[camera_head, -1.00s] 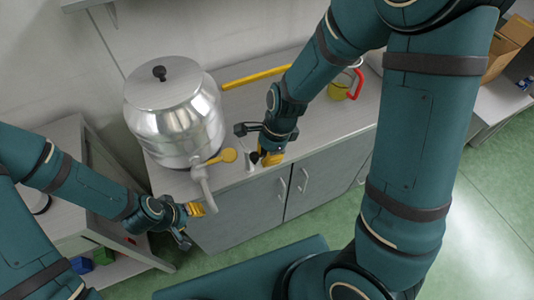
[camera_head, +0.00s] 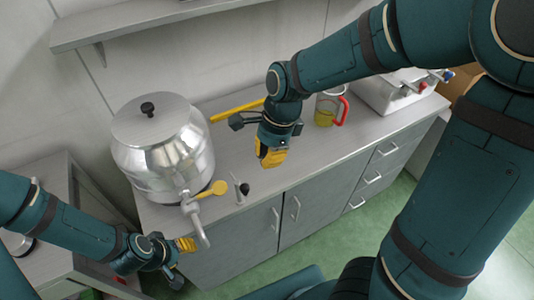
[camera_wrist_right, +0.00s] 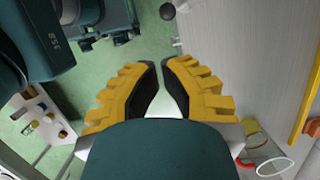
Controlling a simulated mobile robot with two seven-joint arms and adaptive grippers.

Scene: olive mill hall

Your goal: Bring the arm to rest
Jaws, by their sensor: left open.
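My right gripper (camera_head: 268,158) hangs above the counter, to the right of the steel vat (camera_head: 165,155), and holds nothing. In the right wrist view its yellow fingers (camera_wrist_right: 160,65) lean toward each other with a narrow gap between the tips. My left gripper (camera_head: 185,248) is open and empty at the lower left, just in front of the counter and below the vat's tap (camera_head: 195,212).
A small black-knobbed piece (camera_head: 243,187) stands by the tap. A metal box (camera_head: 390,92) is further right. A shelf (camera_head: 150,22) hangs above.

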